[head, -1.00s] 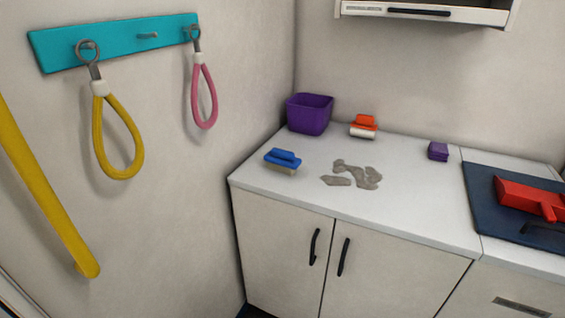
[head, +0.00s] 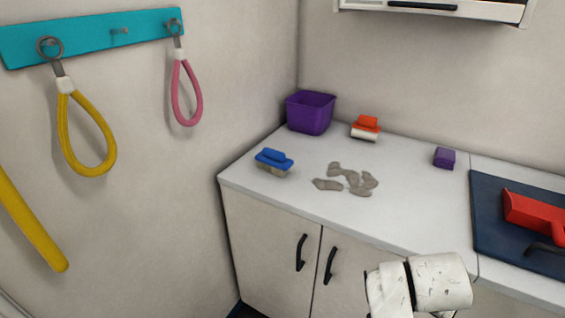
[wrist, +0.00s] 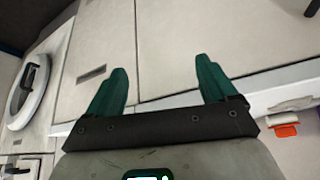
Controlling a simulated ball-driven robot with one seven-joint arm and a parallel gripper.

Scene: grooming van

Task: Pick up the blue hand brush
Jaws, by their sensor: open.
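The blue hand brush (head: 274,158) stands on the white counter (head: 400,210) near its front left corner, bristles down, in the head view. My gripper (wrist: 160,85) shows in the wrist view with its two green fingers spread apart and nothing between them. Cabinet fronts lie beyond the fingers there. In the head view only a white part of my arm shows at the lower right, in front of the counter; the gripper is out of that view. The brush is not clearly seen in the wrist view.
A purple bin (head: 310,112), an orange brush (head: 366,127) and a purple block (head: 444,157) stand along the back of the counter. Grey clumps (head: 345,180) lie right of the blue brush. A red tool (head: 533,214) lies on a dark mat (head: 488,230). Leashes hang on the left wall.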

